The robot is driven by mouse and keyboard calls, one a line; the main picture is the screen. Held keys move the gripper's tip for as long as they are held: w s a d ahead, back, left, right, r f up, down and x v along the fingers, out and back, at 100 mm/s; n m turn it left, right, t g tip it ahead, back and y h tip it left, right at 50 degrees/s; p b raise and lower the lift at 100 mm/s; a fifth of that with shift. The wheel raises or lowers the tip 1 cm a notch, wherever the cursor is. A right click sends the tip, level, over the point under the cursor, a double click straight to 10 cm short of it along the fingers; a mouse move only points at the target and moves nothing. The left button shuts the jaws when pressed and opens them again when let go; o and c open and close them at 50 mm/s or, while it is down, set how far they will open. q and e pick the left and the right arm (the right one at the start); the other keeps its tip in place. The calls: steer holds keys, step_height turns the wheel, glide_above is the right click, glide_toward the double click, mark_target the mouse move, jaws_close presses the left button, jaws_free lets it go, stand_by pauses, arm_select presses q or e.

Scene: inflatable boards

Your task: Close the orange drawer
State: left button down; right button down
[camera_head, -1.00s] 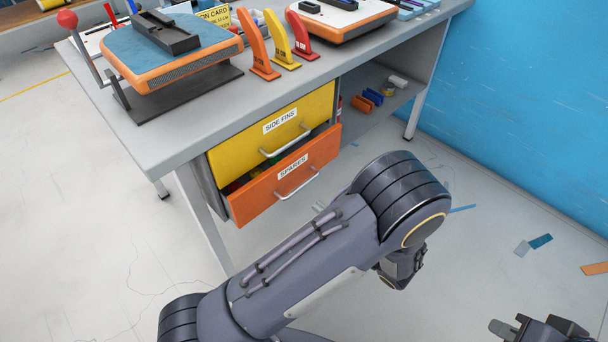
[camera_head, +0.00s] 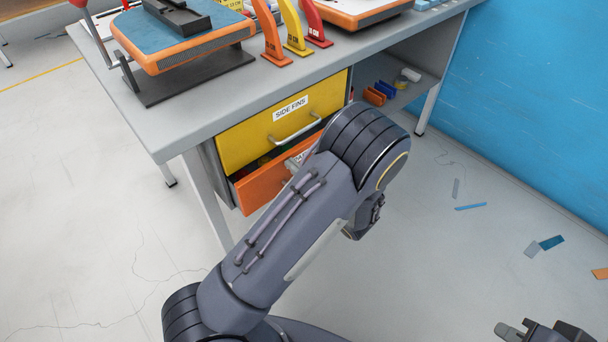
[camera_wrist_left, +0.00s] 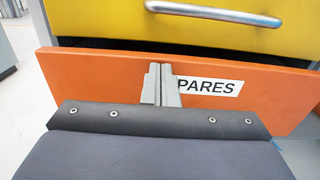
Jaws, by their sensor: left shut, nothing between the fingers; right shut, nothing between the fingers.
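The orange drawer (camera_head: 262,188), labelled SPARES, sticks out below the yellow SIDE FINS drawer (camera_head: 270,138) under the workbench. Its upper gap shows dark contents. My left arm covers the right part of its front in the head view. In the left wrist view, the orange front (camera_wrist_left: 95,75) spans the picture. My left gripper (camera_wrist_left: 160,72) is shut and empty, its fingertips at the front just left of the visible label letters; I cannot tell if they touch it. My right gripper (camera_head: 528,332) is shut and empty at the lower right, partly cut off.
The grey workbench (camera_head: 190,118) carries an orange-rimmed board (camera_head: 180,45) and upright fins (camera_head: 293,30). An open shelf (camera_head: 400,95) lies right of the drawers. A blue wall (camera_head: 535,100) stands at the right. Scraps lie on the otherwise clear floor.

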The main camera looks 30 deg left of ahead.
mark_target(282, 155)
arm_select(q)
steer(key=shift+a, duration=0.1)
steer(key=x, duration=0.4)
steer(key=shift+a, duration=0.1)
steer(key=shift+w+a+r, duration=0.1)
steer(key=shift+w+a, duration=0.05)
steer(key=shift+a, duration=0.15)
steer(key=shift+r, duration=0.1)
